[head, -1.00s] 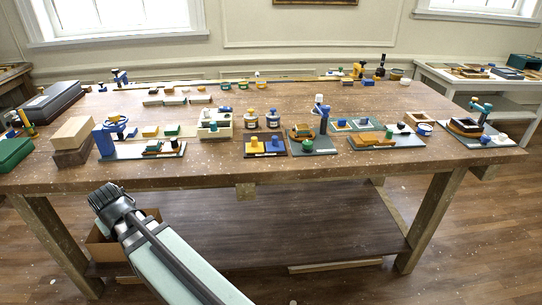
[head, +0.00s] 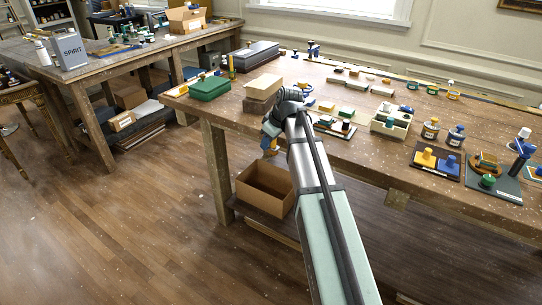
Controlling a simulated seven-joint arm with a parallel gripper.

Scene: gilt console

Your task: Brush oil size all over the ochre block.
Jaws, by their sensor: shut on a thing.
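My gripper (head: 270,133) is in front of the bench's left end, above an open cardboard box. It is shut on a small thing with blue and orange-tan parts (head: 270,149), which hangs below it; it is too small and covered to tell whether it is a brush. An ochre block (head: 326,106) lies on the bench to the right of my gripper, partly behind my arm. A yellow piece (head: 425,157) sits on a dark tray further right, so I cannot tell for certain which one is the ochre block. No oil size coating can be made out.
Stacked tan blocks (head: 263,88) and a green box (head: 209,88) stand at the bench's left end. The open cardboard box (head: 265,186) is below the bench edge. Small bottles (head: 430,129) and trays crowd the bench's right side. Another bench (head: 150,50) stands behind left.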

